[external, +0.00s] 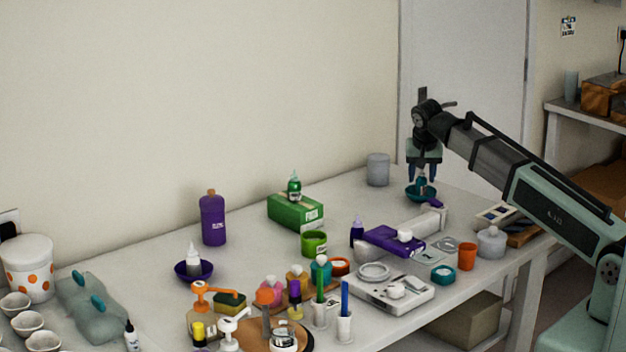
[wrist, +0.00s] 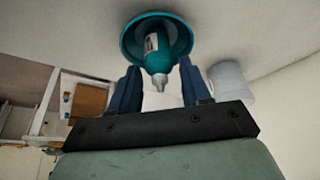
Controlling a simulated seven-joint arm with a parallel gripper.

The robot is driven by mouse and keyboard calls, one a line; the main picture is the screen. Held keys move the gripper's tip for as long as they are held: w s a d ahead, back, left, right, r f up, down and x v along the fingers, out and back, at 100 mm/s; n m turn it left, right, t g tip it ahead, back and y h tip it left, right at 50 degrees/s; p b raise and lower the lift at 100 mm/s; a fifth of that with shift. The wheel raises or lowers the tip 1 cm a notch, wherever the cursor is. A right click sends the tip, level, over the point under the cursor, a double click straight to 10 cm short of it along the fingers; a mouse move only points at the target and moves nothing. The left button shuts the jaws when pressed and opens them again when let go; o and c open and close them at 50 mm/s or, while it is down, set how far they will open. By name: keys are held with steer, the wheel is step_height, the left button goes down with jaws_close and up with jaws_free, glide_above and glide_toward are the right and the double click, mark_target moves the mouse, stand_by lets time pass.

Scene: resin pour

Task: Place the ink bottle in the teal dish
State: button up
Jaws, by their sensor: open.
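The teal dish (external: 421,197) sits near the far right end of the table; it also shows at the top of the wrist view (wrist: 128,45). A teal bottle with a pale label and grey nozzle, which looks like the ink bottle (wrist: 157,62), stands inside the dish, its nozzle pointing up toward my gripper. In the external view the bottle (external: 422,187) is small and partly hidden. My gripper (external: 422,174) points down just above it. Its two dark blue fingers (wrist: 160,72) are open on either side of the nozzle, with gaps showing.
A grey container (external: 377,169) stands left of the dish; a white and purple device (external: 395,241) lies in front. A dark bottle (external: 357,232), a green bottle (external: 294,187) on a green box, and a white bottle in a purple dish (external: 194,270) stand further left. The front is cluttered.

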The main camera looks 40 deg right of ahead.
steer(key=v, duration=0.9)
